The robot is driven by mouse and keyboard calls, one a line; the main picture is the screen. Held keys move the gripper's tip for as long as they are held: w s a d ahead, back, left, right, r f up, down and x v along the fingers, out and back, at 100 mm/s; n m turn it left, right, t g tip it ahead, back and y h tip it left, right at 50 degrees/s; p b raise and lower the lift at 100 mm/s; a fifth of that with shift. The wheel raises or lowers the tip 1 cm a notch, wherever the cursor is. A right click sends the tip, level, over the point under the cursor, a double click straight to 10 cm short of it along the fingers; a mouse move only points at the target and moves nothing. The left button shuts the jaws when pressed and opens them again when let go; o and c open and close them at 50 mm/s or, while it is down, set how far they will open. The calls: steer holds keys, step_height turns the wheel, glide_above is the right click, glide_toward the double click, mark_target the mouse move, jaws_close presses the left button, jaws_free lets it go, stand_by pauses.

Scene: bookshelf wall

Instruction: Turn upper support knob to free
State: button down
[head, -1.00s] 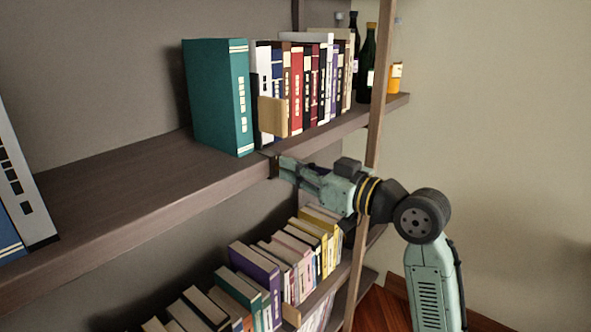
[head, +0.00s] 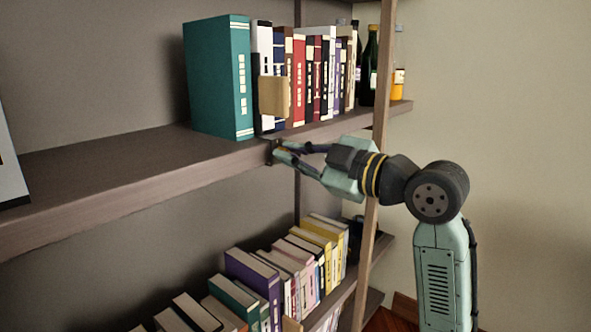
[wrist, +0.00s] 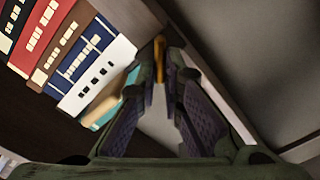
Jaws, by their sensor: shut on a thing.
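My gripper (head: 274,152) reaches in from the right to the front edge of the upper shelf, just below the wooden support block (head: 273,96) in front of the books. Its fingertips are closed on the small upper support knob, which is mostly hidden by them in the head view. In the wrist view the gripper (wrist: 166,62) has an orange-yellow piece, seemingly the knob (wrist: 159,66), between its fingertips. The tan support block (wrist: 100,112) shows left of the fingers there. The knob's exact angle cannot be read.
A large teal book (head: 218,78) stands left of the block, with a row of upright books to its right. A shelf post (head: 382,90) stands in front of bottles (head: 370,65) and close beside my arm. Lower shelf books (head: 285,265) lie below; the left upper shelf is mostly clear.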

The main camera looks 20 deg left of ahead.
steer(key=shift+s+f+n+b, duration=0.1)
steer(key=shift+f+n+b, duration=0.1)
steer(key=shift+n+b, duration=1.5)
steer(key=shift+s+f+n+b, duration=0.15)
steer(key=shift+n+b, duration=0.7)
steer(key=shift+n, duration=1.55)
steer(key=shift+w, duration=0.1)
steer(key=c, duration=1.7)
jaws_free()
steer(key=v, duration=1.2)
